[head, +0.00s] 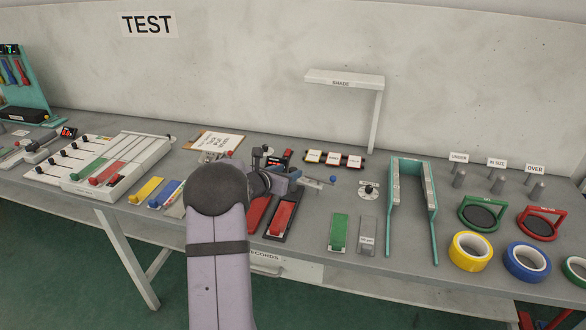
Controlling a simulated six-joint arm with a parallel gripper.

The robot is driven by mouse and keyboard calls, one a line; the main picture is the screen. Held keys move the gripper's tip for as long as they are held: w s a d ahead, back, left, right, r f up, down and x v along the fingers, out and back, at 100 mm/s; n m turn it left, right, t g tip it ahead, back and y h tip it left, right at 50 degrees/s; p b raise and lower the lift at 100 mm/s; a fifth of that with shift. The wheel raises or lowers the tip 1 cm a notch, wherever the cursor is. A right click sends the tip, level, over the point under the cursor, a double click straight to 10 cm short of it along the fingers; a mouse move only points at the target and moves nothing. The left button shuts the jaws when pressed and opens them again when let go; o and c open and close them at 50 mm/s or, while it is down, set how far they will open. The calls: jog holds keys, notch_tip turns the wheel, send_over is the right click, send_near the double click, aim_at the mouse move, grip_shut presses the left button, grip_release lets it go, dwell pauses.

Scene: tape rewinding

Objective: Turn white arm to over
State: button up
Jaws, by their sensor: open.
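No part is clearly marked as the white arm. A pale bar with a blue ball end (318,182) sticks out to the right of a grey-blue device (284,184) at mid-bench. Right of it is a small white round dial (368,191) with a dark knob; its pointer direction is too small to read. The label OVER (535,169) stands at the far right, beside IN SIZE (496,162) and UNDER (458,157), above grey pegs. My gripper (270,163) is open near the grey-blue device, left of the pale bar and dial. My own wrist partly hides it, and contact cannot be told.
A teal U-shaped frame (398,172) stands right of the dial. Yellow (470,251) and blue (527,262) tape rolls lie by green and red round holders. A SHADE stand (344,80) rises behind. A slider panel (117,160) lies left. Bare bench shows around the dial.

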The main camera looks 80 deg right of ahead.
aim_at(292, 170)
jog(key=shift+p+x, duration=0.6)
jog(key=shift+x, duration=1.65)
grip_shut()
